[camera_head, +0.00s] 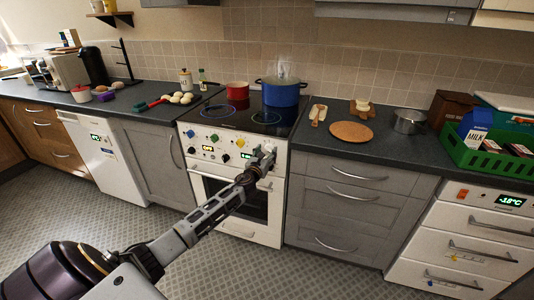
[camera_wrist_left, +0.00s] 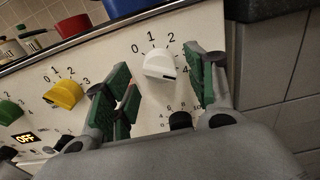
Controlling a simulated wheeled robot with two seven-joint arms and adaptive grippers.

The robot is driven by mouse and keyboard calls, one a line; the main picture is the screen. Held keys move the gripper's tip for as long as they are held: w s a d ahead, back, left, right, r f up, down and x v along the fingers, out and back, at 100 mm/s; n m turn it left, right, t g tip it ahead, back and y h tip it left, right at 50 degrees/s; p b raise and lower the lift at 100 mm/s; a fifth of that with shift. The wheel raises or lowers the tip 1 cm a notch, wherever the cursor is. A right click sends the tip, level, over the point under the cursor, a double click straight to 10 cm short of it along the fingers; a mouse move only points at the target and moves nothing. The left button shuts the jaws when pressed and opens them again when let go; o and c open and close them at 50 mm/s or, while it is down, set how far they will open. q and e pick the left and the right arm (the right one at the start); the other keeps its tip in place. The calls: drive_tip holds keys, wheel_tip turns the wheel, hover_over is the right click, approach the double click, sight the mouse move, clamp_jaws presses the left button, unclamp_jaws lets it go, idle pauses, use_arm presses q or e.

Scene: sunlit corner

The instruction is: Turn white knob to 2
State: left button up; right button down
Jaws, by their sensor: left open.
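The white knob (camera_wrist_left: 160,65) is on the white front panel of the stove (camera_head: 275,200). In the left wrist view it sits between the two green-padded fingers of my left gripper (camera_wrist_left: 158,88). The fingers are open, one on each side of the knob; I cannot tell whether either touches it. The printed scale around it shows 0, 1, 2 and 4. A dark mark shows on the knob's lower right edge; I cannot tell its exact setting. In the head view my left gripper (camera_head: 262,160) is at the right end of the panel and hides the knob. My right gripper is not in view.
A yellow knob (camera_wrist_left: 65,94) and a green knob (camera_wrist_left: 10,112) are left of the white one. A black knob (camera_wrist_left: 180,121) is just below it, close to the right finger. A blue pot (camera_head: 283,94) and a red pot (camera_head: 236,91) stand on the hob.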

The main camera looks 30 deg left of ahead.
use_arm(q)
drive_tip(key=shift+w+a, duration=0.1)
drive_tip(key=shift+w, duration=0.5)
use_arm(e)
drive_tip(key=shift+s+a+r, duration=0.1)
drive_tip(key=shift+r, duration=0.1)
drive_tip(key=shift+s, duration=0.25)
